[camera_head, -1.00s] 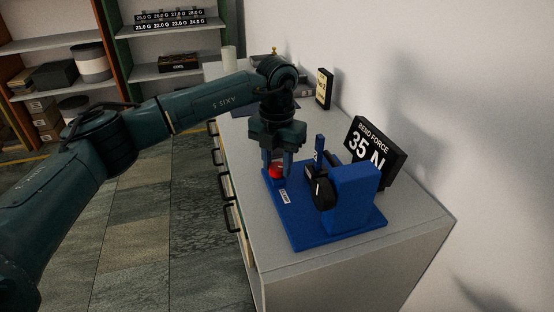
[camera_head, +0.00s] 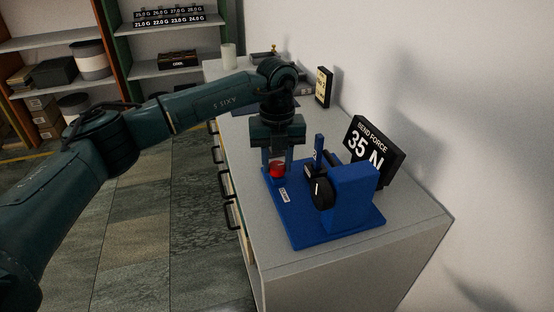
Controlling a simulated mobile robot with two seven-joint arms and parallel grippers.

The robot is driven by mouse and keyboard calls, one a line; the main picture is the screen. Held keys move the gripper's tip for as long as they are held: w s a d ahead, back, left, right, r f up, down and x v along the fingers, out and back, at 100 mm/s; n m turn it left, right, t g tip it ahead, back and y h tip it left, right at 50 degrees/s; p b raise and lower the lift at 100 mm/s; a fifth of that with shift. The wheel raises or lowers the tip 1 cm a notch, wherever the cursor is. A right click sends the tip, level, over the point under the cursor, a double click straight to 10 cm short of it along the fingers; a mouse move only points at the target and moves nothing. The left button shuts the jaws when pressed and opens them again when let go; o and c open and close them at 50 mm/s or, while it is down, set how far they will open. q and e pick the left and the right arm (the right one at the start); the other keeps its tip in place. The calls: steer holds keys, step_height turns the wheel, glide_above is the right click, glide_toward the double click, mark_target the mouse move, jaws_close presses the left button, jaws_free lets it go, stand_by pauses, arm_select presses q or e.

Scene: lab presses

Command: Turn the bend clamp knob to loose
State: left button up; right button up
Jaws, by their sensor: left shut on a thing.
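The blue bend press (camera_head: 350,205) stands on the grey cabinet top. A red knob (camera_head: 277,170) sits at the left end of its blue base, beside a small white label (camera_head: 283,195). I take it for the clamp knob; the label is too small to read. My left gripper (camera_head: 277,163) points down over the red knob, its fingers on either side, shut on it. A black round dial (camera_head: 322,192) with a white mark is on the press's front side. My right gripper is not in view.
A black sign (camera_head: 374,150) reading "BEND FORCE 35 N" stands behind the press. A smaller sign (camera_head: 324,87) stands farther back by the wall. The cabinet top (camera_head: 410,225) is clear at the front right. Shelves are at the far left.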

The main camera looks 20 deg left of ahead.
mark_target(277, 165)
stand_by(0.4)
arm_select(q)
steer(key=o, duration=1)
step_height(277, 165, up, 13)
steer(key=shift+r, duration=0.1)
